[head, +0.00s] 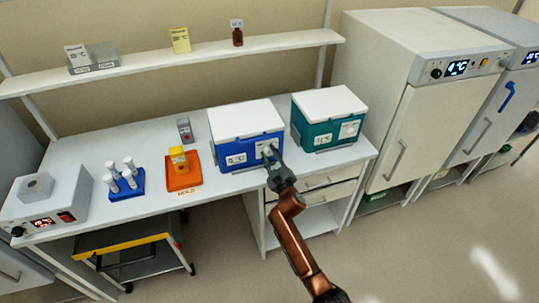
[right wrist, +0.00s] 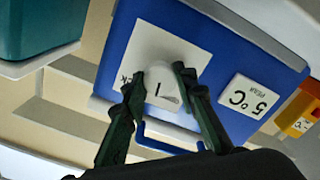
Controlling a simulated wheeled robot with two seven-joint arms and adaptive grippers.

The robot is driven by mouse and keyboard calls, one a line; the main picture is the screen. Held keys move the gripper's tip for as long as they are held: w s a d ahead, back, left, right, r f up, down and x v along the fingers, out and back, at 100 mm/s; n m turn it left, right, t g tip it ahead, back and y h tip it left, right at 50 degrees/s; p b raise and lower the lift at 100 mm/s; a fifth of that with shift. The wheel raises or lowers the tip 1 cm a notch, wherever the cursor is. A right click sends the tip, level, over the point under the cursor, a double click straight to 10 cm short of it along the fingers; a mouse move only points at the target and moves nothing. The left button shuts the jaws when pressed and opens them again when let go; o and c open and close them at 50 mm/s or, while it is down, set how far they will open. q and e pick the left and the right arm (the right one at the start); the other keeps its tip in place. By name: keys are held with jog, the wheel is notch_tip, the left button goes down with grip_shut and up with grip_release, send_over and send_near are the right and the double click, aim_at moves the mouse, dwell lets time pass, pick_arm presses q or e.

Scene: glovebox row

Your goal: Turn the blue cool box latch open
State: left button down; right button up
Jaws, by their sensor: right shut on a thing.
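The blue cool box (head: 246,132) with a white lid stands on the bench, right of its middle. Its latch, a round white knob, sits on a white plate on the front face; in the right wrist view the latch (right wrist: 163,84) lies between my fingers. My right gripper (head: 269,156) is at the front of the box and shut on the latch; it also shows in the right wrist view (right wrist: 158,90). In the head view the gripper hides most of the latch. My left gripper is not in view.
A teal cool box (head: 323,136) stands close on the right. An orange tray (head: 183,181) with a yellow block and a blue rack (head: 127,191) of vials are to the left. A yellow-edged step stool (head: 125,243) stands below the bench.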

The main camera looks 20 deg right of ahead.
jog(key=n, duration=0.7)
jog(key=shift+a+f, duration=0.1)
dwell(0.5)
jog(key=o, duration=1.2)
jog(key=shift+c, duration=0.2)
jog(key=shift+s, duration=0.1)
jog(key=s, duration=1.1)
jog(key=shift+s+d, duration=0.2)
jog(key=shift+s, duration=0.2)
